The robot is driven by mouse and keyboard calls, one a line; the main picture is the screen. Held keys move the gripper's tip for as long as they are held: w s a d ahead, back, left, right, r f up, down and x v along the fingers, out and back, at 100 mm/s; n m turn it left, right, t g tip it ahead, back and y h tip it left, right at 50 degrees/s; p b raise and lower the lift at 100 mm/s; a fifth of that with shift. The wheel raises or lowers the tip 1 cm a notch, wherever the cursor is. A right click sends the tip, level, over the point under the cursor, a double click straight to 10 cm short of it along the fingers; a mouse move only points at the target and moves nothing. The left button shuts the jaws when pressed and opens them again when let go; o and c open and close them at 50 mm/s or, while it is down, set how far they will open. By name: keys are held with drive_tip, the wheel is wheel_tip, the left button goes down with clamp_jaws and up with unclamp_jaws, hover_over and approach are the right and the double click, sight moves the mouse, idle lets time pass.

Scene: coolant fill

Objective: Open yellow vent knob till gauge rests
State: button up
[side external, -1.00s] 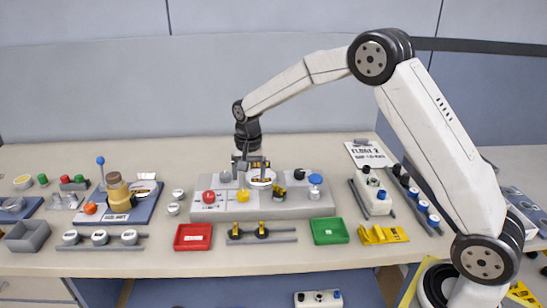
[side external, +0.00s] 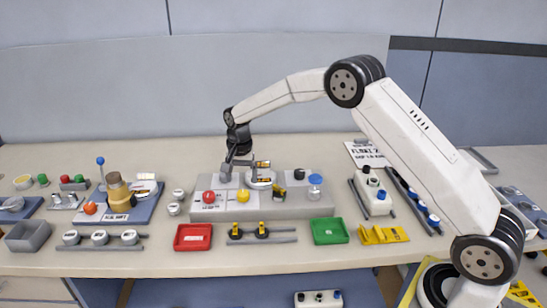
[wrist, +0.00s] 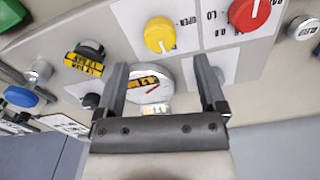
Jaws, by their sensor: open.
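The yellow vent knob (side external: 243,195) sits on the grey panel's front face, right of a red knob. My gripper (wrist: 160,68) is open and empty. Its fingers appear on either side of the gauge in the wrist view, apart from the yellow knob.
A red tray (side external: 193,237) and a green tray (side external: 330,231) lie in front. Bare bench shows between the trays and the front edge.

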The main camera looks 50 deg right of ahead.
sight(243, 192)
drive_tip(key=shift+f, duration=2.7)
drive_tip(key=shift+c, duration=0.2)
clamp_jaws()
